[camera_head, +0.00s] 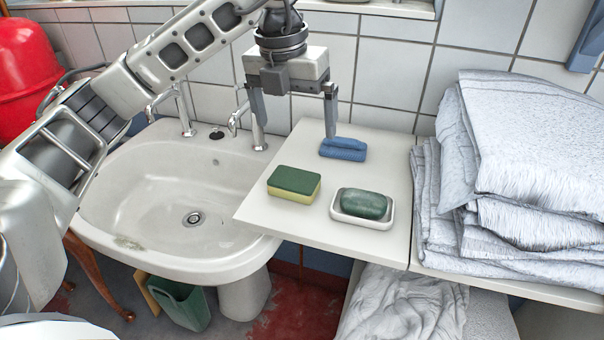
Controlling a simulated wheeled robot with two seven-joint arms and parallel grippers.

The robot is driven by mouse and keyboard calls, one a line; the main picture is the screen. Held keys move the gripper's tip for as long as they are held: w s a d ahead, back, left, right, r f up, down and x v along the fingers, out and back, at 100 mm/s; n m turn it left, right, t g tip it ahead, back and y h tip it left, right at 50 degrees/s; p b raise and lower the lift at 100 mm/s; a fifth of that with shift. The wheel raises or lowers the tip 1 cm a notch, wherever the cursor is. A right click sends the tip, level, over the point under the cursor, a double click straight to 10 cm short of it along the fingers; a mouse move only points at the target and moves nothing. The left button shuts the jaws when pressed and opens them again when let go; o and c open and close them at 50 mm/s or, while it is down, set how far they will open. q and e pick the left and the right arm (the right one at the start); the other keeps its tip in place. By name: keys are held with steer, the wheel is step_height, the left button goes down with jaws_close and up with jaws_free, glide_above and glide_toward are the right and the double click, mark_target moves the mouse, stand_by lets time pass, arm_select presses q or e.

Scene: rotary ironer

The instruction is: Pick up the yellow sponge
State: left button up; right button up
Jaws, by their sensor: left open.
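The sponge (294,185) lies flat on the white board right of the sink. Its top is dark green and its lower part is yellow. My left gripper (296,131) is open and empty, pointing down above the back of the board, higher and farther back than the sponge. Its two fingers are wide apart, and the right finger shows close to the blue folded cloth (343,149); I cannot tell whether they touch. My right gripper is not in view.
A green soap in a white dish (362,209) sits right of the sponge. The sink (170,200) with taps is on the left. Stacked grey-white towels (520,150) stand at the right. The tiled wall (385,65) closes off the back.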

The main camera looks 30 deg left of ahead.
arm_select(q)
steer(key=a, duration=0.2)
glide_above(294, 178)
steer(key=s, duration=0.2)
steer(key=shift+n+y, duration=0.3)
steer(key=shift+y, duration=0.1)
step_height(294, 178, down, 8)
steer(key=shift+w+d+f, duration=0.1)
steer(key=shift+w, duration=0.05)
steer(key=shift+w+f+p, duration=0.15)
steer(key=shift+w+f, duration=0.1)
steer(key=shift+f, duration=0.8)
steer(key=shift+w+f+p, duration=0.2)
steer(key=shift+w+f, duration=0.05)
steer(key=shift+f, duration=0.8)
steer(key=shift+w+f+p, duration=0.15)
steer(key=shift+w+f, duration=0.1)
steer(key=shift+f, duration=0.8)
steer(key=c, duration=0.8)
